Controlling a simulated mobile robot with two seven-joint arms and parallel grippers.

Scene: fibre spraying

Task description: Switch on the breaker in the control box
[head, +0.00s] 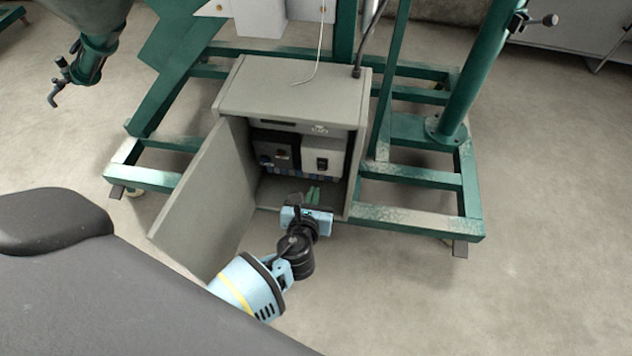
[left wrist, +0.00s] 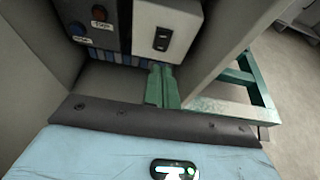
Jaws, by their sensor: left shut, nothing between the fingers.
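The grey control box (head: 290,90) stands open on the green frame, its door (head: 205,205) swung out to the left. Inside, a light panel with a dark breaker switch (head: 322,164) sits at the right; it also shows in the left wrist view (left wrist: 162,39). I cannot tell the switch's position. My left gripper (head: 312,195) is at the box opening, below the breaker, with its green fingers shut and empty. The fingers (left wrist: 162,84) also show in the left wrist view, apart from the switch. My right gripper is not in view.
Left of the breaker is a dark panel with an orange-brown button (left wrist: 99,13) and a blue button (left wrist: 77,29). The box's right wall (head: 357,165) stands close beside the gripper. Green frame beams (head: 420,222) run right of the box. Open floor (head: 420,300) lies in front.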

